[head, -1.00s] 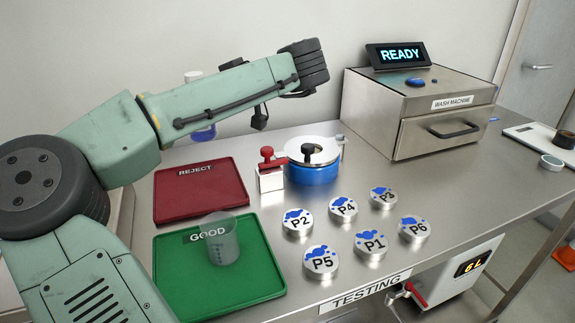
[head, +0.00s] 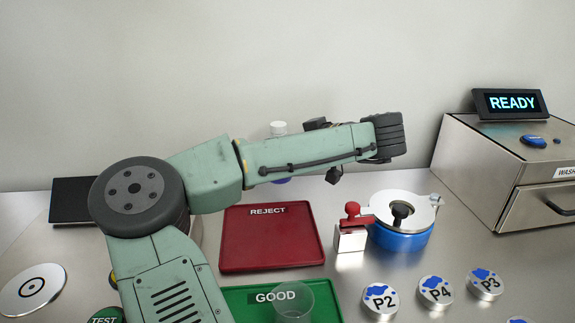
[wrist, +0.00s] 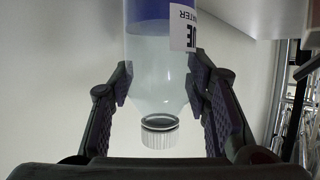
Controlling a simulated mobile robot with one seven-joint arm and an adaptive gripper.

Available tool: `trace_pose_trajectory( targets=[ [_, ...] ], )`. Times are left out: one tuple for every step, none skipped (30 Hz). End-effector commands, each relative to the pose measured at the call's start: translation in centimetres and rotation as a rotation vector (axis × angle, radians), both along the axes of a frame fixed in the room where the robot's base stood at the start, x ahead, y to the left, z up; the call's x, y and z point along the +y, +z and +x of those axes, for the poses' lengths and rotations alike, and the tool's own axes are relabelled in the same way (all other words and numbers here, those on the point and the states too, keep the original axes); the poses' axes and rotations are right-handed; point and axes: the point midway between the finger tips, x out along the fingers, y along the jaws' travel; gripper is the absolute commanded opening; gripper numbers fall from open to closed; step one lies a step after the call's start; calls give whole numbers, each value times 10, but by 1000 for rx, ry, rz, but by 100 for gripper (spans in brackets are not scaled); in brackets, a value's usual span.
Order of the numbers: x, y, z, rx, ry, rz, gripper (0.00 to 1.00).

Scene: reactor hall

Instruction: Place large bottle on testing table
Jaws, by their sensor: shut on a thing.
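The large bottle is clear with a blue band, a white label and a white cap. In the wrist view the bottle (wrist: 160,60) sits cap-down in the picture between both fingers of my gripper (wrist: 160,85), which is shut on it. In the head view my arm hides the gripper and most of the bottle. Only its white cap (head: 278,128) above the arm and a bit of blue below it show, so it looks upright. The steel testing table (head: 345,280) spreads below. I cannot tell whether the bottle's base touches it.
The red REJECT tray (head: 270,245) and the green GOOD tray (head: 235,297) with a clear beaker (head: 293,302) are in front. A blue round device (head: 400,238), several labelled samples (head: 380,300) and the wash machine (head: 500,180) stand to the right. A black screen (head: 72,201) is at left.

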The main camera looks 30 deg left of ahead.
Motion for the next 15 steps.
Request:
trace_pose_trajectory(
  targets=[
    [0,-3,0,-1,-1,1,13],
    [0,-5,0,-1,-1,2,13],
    [0,-8,0,-1,-1,2,13],
    [0,-10,0,0,-1,2,13],
    [0,-12,0,0,-1,1,13],
    [0,-17,0,1,-1,0,13],
    [-1,-21,0,2,-2,-1,13],
    [0,-25,0,2,-1,-1,13],
    [0,-31,0,2,-2,-1,13],
    [0,-36,0,1,-1,-1,13],
    [-1,-39,0,2,-2,-1,13],
    [-1,-43,0,1,-1,0,13],
    [-1,-44,0,-1,-1,1,13],
    [0,-44,0,-2,-1,2,13],
    [0,-45,0,-2,0,2,13]
  ],
)
